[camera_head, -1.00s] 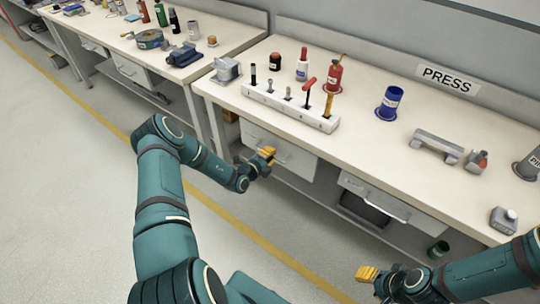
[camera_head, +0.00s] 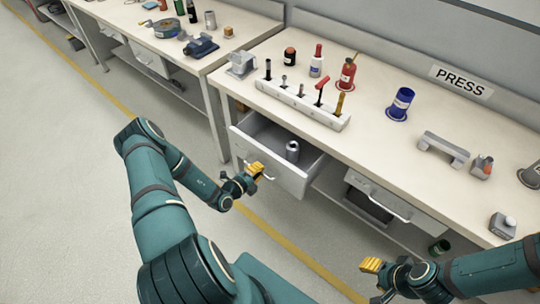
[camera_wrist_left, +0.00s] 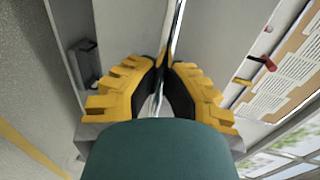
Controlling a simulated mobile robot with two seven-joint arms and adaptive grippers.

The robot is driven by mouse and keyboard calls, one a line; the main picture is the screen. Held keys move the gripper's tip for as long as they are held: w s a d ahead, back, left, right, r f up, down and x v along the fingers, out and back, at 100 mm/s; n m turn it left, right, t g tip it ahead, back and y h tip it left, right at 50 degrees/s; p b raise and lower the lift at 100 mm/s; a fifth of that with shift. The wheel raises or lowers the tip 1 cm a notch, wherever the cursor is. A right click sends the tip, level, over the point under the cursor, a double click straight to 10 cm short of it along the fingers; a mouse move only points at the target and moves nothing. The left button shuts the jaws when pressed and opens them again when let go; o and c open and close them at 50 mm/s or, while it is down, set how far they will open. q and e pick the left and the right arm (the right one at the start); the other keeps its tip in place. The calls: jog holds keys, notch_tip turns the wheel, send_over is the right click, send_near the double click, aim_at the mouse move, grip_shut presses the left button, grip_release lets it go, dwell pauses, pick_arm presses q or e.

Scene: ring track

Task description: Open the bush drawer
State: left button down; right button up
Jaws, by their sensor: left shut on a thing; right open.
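The drawer (camera_head: 290,182) under the left part of the bench is pulled out, and its inside shows from above. A grey metal cylinder, perhaps a bush, (camera_head: 292,151) stands inside it. My left gripper (camera_head: 256,170) is at the front of this drawer, shut on its bar handle (camera_head: 268,178). In the left wrist view the yellow fingers close around the shiny handle bar (camera_wrist_left: 176,30). My right gripper (camera_head: 371,265) is open and empty, in front of the bench and apart from it.
A second drawer (camera_head: 395,205) to the right is shut. The bench top carries a white tool rack (camera_head: 300,105), bottles, a blue cup (camera_head: 400,104) and a grey bracket (camera_head: 443,149). A green can (camera_head: 439,247) is below the bench. The floor at left is clear.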

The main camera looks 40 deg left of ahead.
pick_arm(q)
jog(key=f+p+v, duration=0.1)
jog(key=v, duration=0.6)
jog(key=shift+s+f, duration=0.2)
jog(key=shift+s, duration=0.4)
jog(key=shift+a, duration=0.15)
jog(key=c, duration=1)
grip_release()
jog(key=shift+s, duration=0.1)
jog(key=v, duration=1.1)
jog(key=shift+s+a+r, duration=0.1)
jog(key=shift+s, duration=0.25)
